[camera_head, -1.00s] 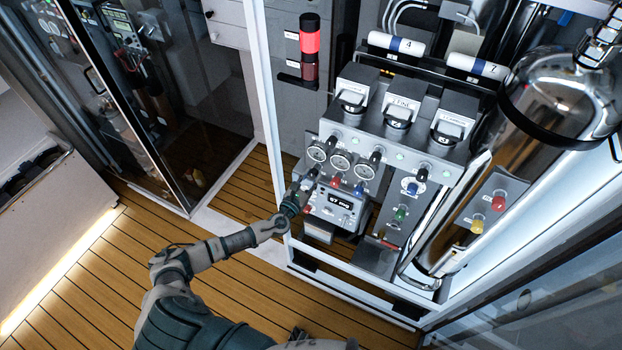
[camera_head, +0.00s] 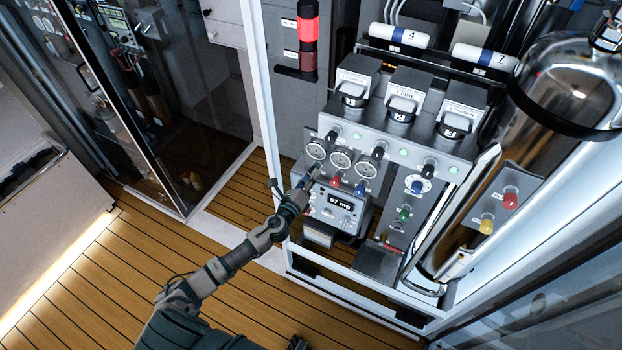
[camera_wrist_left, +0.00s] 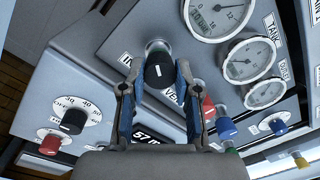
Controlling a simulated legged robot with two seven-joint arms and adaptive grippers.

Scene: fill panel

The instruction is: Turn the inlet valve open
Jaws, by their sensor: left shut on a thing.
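The grey fill panel (camera_head: 385,150) stands at the right in the head view, with gauges, knobs and a small display. My left gripper (camera_head: 312,176) reaches its left side, just below the leftmost gauge. In the left wrist view my left gripper (camera_wrist_left: 157,88) has its two blue-padded fingers on either side of a black knob (camera_wrist_left: 159,70) with a white mark, and is shut on it. The knob sits on a metal stem with a green ring. Labels beside it are partly hidden, so I cannot confirm that it is the inlet valve.
Red (camera_wrist_left: 208,110) and blue (camera_wrist_left: 226,127) knobs sit close to the right finger. A black dial (camera_wrist_left: 73,121) lies to the left. Round gauges (camera_wrist_left: 218,15) line the upper right. A white frame post (camera_head: 268,110) stands left of the panel. Wooden floor (camera_head: 120,265) lies clear.

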